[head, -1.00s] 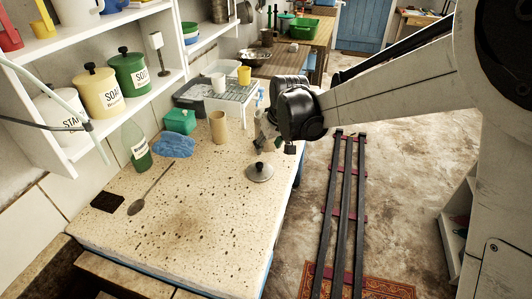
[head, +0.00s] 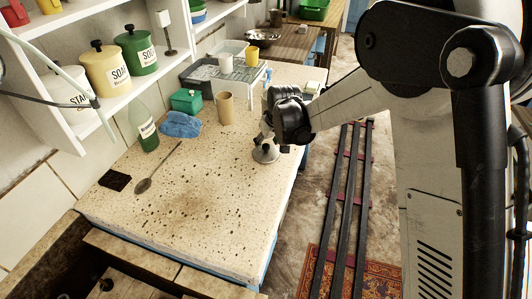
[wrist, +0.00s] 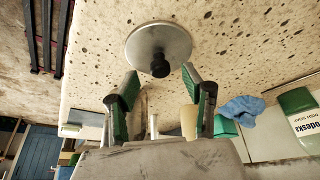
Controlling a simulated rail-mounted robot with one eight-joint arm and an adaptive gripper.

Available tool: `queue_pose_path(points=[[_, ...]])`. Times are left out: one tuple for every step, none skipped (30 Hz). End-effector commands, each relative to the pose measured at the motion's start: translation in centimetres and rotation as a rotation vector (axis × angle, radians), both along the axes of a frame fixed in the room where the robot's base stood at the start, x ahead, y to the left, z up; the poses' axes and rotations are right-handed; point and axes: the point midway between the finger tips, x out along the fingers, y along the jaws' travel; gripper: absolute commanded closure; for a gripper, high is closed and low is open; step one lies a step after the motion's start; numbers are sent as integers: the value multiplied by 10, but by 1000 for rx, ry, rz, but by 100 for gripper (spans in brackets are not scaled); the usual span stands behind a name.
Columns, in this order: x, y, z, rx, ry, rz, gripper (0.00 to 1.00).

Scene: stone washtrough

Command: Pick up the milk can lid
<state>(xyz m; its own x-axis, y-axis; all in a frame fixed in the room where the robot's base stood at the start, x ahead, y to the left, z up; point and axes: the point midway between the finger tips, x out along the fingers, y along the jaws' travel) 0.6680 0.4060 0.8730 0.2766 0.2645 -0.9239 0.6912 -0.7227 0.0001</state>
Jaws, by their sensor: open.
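The milk can lid (head: 266,154) is a round grey metal disc with a dark knob, lying flat on the speckled stone counter near its right edge. In the wrist view the lid (wrist: 160,45) is ahead of my gripper, knob facing the camera. My gripper (wrist: 163,88) is open and empty, with green-padded fingers apart. The knob lies just beyond the fingertips, roughly between them in the picture. In the head view my gripper (head: 265,138) is right above and behind the lid and hides part of it.
On the counter (head: 200,215) are a tan cup (head: 225,108), blue cloth (head: 180,125), green box (head: 186,101), green bottle (head: 145,128), spoon (head: 158,168) and dark pad (head: 115,180). A dish rack (head: 228,72) stands behind. The counter's front middle is clear.

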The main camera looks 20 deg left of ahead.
Motion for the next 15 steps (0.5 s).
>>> queue_pose_path(points=[[3,4,-6,0,0,1,56],[4,5,-10,0,0,1,56],[5,6,-14,0,0,0,56],[6,7,-17,0,0,0,56],[7,7,-20,0,0,0,56],[8,8,-22,0,0,0,56],[8,8,-24,0,0,0,56],[8,9,-25,0,0,0,56],[8,9,-26,0,0,0,56],[9,9,-27,0,0,0,56],[9,9,-27,0,0,0,56],[9,9,-27,0,0,0,56],[9,9,-27,0,0,0,56],[9,9,-27,0,0,0,56],[9,9,-27,0,0,0,56]])
